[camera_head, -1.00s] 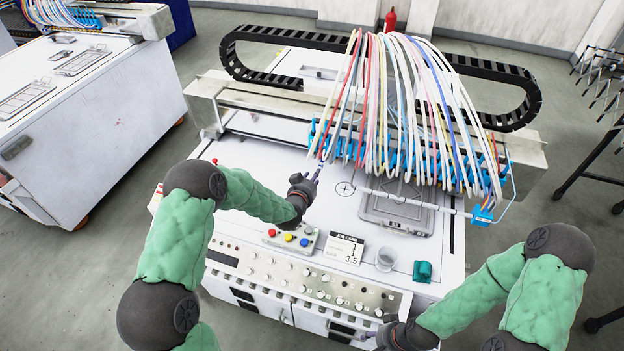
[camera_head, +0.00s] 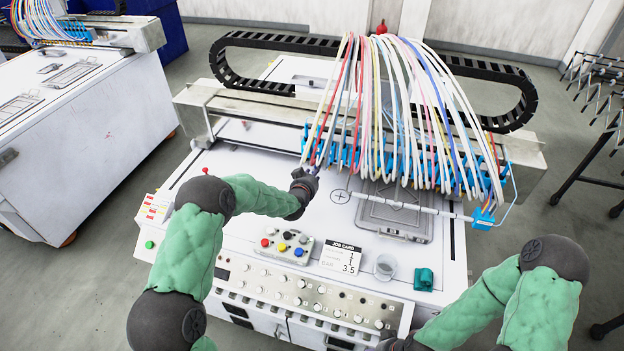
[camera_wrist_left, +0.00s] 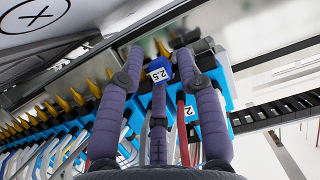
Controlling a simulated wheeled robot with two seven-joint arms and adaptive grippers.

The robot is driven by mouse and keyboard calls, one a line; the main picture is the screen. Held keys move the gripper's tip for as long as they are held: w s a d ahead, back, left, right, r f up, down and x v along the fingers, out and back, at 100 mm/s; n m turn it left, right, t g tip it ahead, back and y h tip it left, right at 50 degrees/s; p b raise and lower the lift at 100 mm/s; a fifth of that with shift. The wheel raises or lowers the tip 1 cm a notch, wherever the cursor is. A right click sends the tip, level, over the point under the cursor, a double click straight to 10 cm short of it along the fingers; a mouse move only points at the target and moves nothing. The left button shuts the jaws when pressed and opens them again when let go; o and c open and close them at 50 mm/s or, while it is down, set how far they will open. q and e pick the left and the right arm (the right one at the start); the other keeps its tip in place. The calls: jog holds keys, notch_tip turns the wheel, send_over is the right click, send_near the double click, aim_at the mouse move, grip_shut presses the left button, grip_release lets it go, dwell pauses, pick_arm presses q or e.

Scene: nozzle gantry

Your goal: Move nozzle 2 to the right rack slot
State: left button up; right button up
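The row of blue nozzle holders (camera_head: 400,165) hangs along the gantry, with coloured tubes rising from it. My left gripper (camera_head: 306,178) is at the row's left end. In the left wrist view, a blue block labelled 2.5 (camera_wrist_left: 159,69) sits between the fingertips of my left gripper (camera_wrist_left: 160,62). The fingers are spread, with a visible gap beside the block. A blue holder marked 2 (camera_wrist_left: 190,110) shows behind the right finger. Several yellow nozzle tips (camera_wrist_left: 62,103) line the row to the left. Only the wrist of my right gripper shows at the bottom edge; its fingers are hidden. I cannot identify the right rack slot.
The white table carries a grey tray (camera_head: 382,224), a clear cup (camera_head: 385,267), a teal object (camera_head: 423,279), a job card (camera_head: 341,258) and a button box (camera_head: 285,246). A white rod (camera_head: 410,207) runs to a blue block (camera_head: 483,218). A black cable chain loops behind.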

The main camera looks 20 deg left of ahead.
pick_arm(q)
grip_shut()
jog(key=shift+r, duration=0.25)
dwell(0.4)
jog(key=s, duration=0.6)
jog(key=shift+s+a, duration=0.15)
jog(key=shift+s, duration=0.05)
dwell(1.4)
dwell(0.3)
